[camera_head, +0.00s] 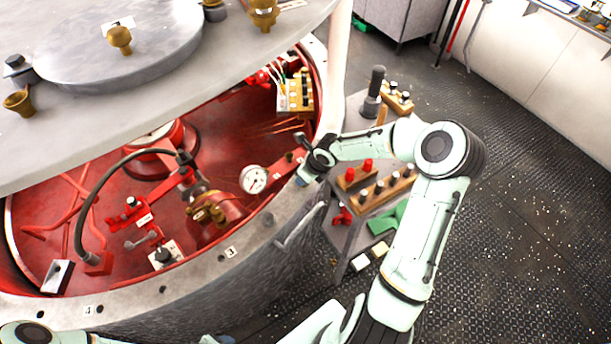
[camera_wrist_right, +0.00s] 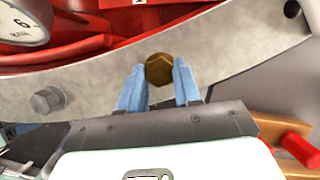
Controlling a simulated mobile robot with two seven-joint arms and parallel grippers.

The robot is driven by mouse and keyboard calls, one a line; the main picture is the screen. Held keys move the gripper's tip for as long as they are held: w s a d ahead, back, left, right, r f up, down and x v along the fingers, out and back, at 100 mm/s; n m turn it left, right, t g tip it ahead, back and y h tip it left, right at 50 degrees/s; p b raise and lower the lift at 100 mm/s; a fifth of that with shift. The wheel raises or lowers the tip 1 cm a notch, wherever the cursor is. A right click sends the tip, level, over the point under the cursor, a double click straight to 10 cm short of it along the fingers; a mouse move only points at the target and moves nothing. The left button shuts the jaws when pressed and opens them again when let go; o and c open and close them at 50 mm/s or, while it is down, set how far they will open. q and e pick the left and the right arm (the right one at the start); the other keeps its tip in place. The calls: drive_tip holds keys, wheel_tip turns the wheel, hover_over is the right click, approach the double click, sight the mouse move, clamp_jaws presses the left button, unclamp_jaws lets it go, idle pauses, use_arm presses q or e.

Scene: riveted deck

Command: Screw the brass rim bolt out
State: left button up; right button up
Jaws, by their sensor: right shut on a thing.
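The brass rim bolt (camera_wrist_right: 159,69) has a hex head and sits on the grey rim of the round vessel. In the right wrist view my right gripper (camera_wrist_right: 159,66) has its two blue fingers on either side of the bolt's head, shut on it. In the head view my right gripper (camera_head: 302,181) is at the right part of the rim (camera_head: 284,207), and the bolt is hidden there. Part of my left arm shows at the bottom left of the head view, but I cannot make out its gripper.
A grey hex bolt (camera_wrist_right: 47,100) sits on the rim nearby. A raised lid (camera_head: 225,95) overhangs the red interior with its pressure gauge (camera_head: 254,179). A curved handle (camera_head: 301,224) is on the vessel's side. A cart with wooden tool blocks (camera_head: 385,190) stands close on the right.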

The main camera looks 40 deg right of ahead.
drive_tip(key=shift+s+a+f, duration=0.1)
drive_tip(key=shift+s+f, duration=0.05)
drive_tip(key=shift+f, duration=0.05)
idle(0.4)
drive_tip(key=o, duration=1)
drive_tip(key=shift+o, duration=0.2)
drive_tip(key=shift+r, duration=0.2)
drive_tip(key=shift+s+d+r, duration=0.15)
drive_tip(key=shift+d+r, duration=0.05)
drive_tip(key=shift+r, duration=0.35)
drive_tip(key=v, duration=1.1)
drive_tip(key=shift+r, duration=0.45)
drive_tip(key=shift+d, duration=0.1)
